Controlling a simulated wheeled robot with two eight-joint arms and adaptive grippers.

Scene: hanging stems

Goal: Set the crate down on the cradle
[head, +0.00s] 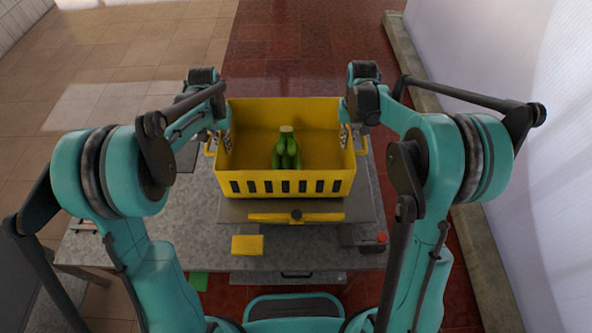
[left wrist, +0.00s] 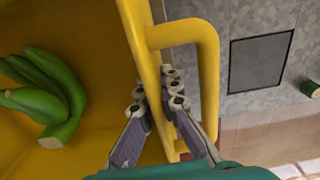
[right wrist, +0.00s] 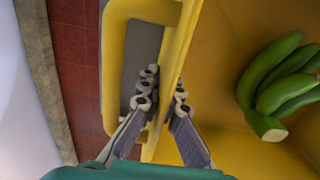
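The yellow crate (head: 290,187) is level above the grey table, with a bunch of green bananas (head: 287,150) inside. My left gripper (head: 224,140) is shut on its left side wall, one finger inside and one outside near the handle, as the left wrist view (left wrist: 160,103) shows. My right gripper (head: 346,137) is shut on the right side wall the same way, seen in the right wrist view (right wrist: 163,98). A grey platform with a yellow bar (head: 270,217), apparently the cradle, shows below the crate's front. The crate hides most of it; I cannot tell whether they touch.
A dark square plate (left wrist: 260,62) lies left of the crate. A pale wall (head: 500,60) stands at the right.

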